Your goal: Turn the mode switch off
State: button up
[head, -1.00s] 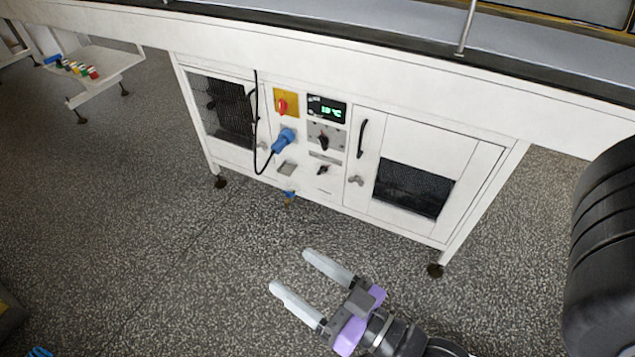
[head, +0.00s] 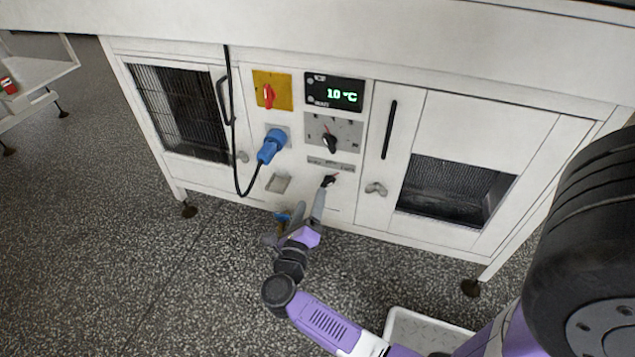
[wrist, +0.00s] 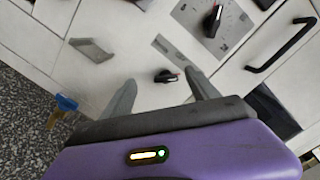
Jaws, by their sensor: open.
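A small black rotary switch (head: 329,181) with a pointer sits low on the white cabinet's control panel, under a narrow label plate (head: 331,164); it looks like the mode switch, though the label is too small to read. It also shows in the wrist view (wrist: 166,76), lying between my two fingertips in the picture. My gripper (head: 311,199) is open and empty, with its fingers pointing at the panel just below the switch. Whether the fingers touch the switch or stand short of it I cannot tell.
A larger black knob (head: 330,143) on a grey scale plate is just above, under a green display (head: 335,93). A red switch (head: 268,96) on yellow and a blue plug (head: 270,147) with a hanging black cable are left. A door handle (head: 389,129) is right.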

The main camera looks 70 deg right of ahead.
aim_at(327, 186)
jog(key=shift+s+d+f+m+g+b, duration=0.25)
jog(key=shift+d+m+b, duration=0.15)
jog(key=shift+d, duration=0.95)
jog(key=shift+s+d+f+m+g+b, duration=0.2)
jog(key=shift+d+m+g+b, duration=0.15)
jog(key=shift+d, duration=1)
jog(key=shift+s+d+f+m+g+b, duration=0.2)
jog(key=shift+d+m+b, duration=0.25)
jog(key=shift+d, duration=0.9)
